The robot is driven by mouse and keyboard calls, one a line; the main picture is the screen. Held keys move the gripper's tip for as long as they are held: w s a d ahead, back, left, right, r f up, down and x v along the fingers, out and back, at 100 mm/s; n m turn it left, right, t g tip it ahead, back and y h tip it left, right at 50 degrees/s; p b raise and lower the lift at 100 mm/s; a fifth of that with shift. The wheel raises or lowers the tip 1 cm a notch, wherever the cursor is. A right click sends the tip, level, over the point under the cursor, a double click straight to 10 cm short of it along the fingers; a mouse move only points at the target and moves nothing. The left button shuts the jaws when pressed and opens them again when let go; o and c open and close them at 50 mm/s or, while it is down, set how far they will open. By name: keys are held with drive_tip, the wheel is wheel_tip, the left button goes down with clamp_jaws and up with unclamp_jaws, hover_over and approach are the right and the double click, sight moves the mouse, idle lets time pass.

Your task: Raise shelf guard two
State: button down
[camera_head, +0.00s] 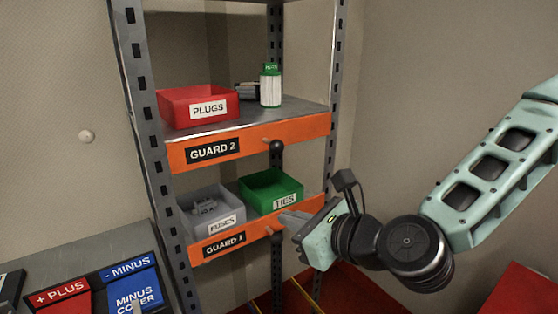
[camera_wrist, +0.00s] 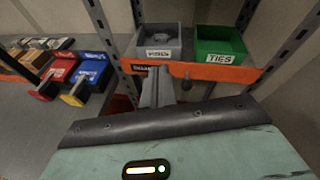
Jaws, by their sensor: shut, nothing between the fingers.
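Shelf guard two (camera_head: 248,147) is an orange bar labelled GUARD 2 across the front of the upper shelf. Its top edge lies about level with the shelf surface, below the plugs bin's label. A black knob (camera_head: 277,147) shows at its right part. My gripper (camera_head: 284,220) is shut and empty, below guard two, close to the right part of shelf guard one (camera_head: 250,232). In the wrist view the closed fingers (camera_wrist: 157,84) overlap guard one (camera_wrist: 218,73) and partly hide its label; I cannot tell whether they touch it. Guard two is not in the wrist view.
The upper shelf (camera_head: 240,121) holds a red PLUGS bin (camera_head: 176,114), a green-capped bottle (camera_head: 270,88) and a dark object. The lower shelf holds a grey FUSES bin (camera_head: 229,224) and a green TIES bin (camera_head: 262,204). Metal uprights flank the shelves.

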sight(271, 142)
drive_tip(key=w+d+r+m+t, duration=0.1)
drive_tip(key=w+d+r+m, duration=0.1)
drive_tip(key=m, duration=0.1)
drive_tip(key=w+d+r+m+t+h, duration=0.1)
drive_tip(key=m, duration=0.1)
drive_tip(key=shift+r+t, duration=0.3)
drive_tip(key=shift+w+a, duration=0.1)
drive_tip(key=w+a+r+p, duration=0.2)
drive_tip(key=w+a+p, duration=0.3)
drive_tip(key=w+p, duration=0.2)
drive_tip(key=shift+w, duration=0.35)
drive_tip(key=shift+r, duration=0.2)
